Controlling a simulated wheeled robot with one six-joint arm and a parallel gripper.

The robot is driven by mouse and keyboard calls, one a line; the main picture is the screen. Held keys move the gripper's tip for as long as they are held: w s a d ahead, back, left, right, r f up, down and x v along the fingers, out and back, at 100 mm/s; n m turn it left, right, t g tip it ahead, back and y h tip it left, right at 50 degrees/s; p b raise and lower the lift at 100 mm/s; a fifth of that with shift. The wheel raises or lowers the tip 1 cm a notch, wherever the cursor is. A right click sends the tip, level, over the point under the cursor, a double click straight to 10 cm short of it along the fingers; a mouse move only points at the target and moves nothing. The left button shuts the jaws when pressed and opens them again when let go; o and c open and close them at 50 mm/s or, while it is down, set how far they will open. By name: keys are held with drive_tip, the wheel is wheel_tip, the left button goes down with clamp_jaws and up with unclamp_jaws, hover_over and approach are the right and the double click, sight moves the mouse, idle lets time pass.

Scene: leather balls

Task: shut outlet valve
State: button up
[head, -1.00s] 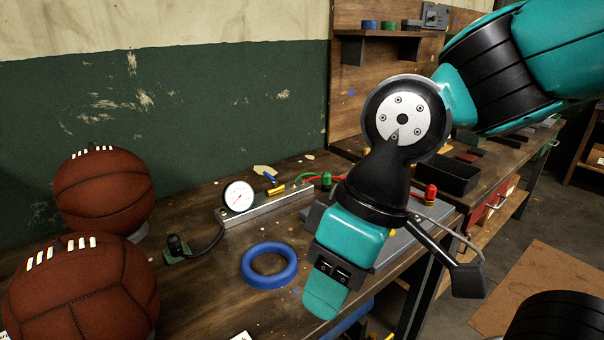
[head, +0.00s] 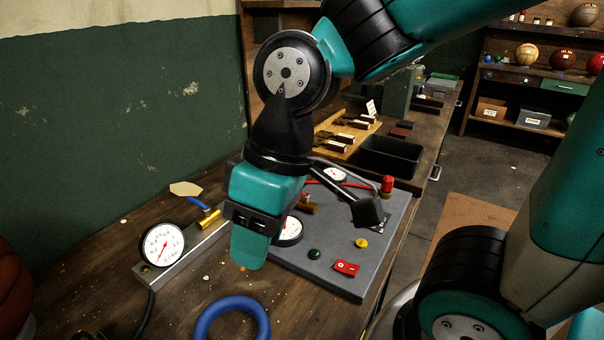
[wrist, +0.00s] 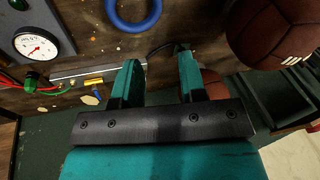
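A brass valve (head: 209,219) with a blue lever (head: 198,203) sits on a metal bar behind a round white gauge (head: 162,245). The lever points up and left from the brass body. A second brass fitting (head: 307,207) on the grey panel is partly hidden behind my arm; I cannot tell which one is the outlet valve. My gripper (head: 248,262) points down, in the picture between the bar and the panel. In the wrist view my gripper (wrist: 158,58) is open, with nothing between its fingers. A brass piece (wrist: 93,82) shows left of the fingers there.
A blue ring (head: 232,318) lies on the workbench in front. The grey panel (head: 340,275) carries gauges, a green button (head: 314,254) and a red switch (head: 346,268). A black tray (head: 390,155) stands behind it. A brown ball (head: 14,290) is at the left edge.

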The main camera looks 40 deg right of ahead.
drive_tip(key=w+d+m+h, duration=0.3)
drive_tip(key=w+d+h, duration=0.3)
drive_tip(key=w+d, duration=1.6)
drive_tip(key=w+f, duration=0.1)
drive_tip(key=f, duration=0.4)
drive_tip(key=w+d+f+p, duration=0.1)
drive_tip(key=f, duration=0.5)
drive_tip(key=w+d+f, duration=0.1)
drive_tip(key=f, duration=0.4)
drive_tip(key=shift+w+f, duration=0.2)
drive_tip(key=shift+f, duration=0.2)
clamp_jaws()
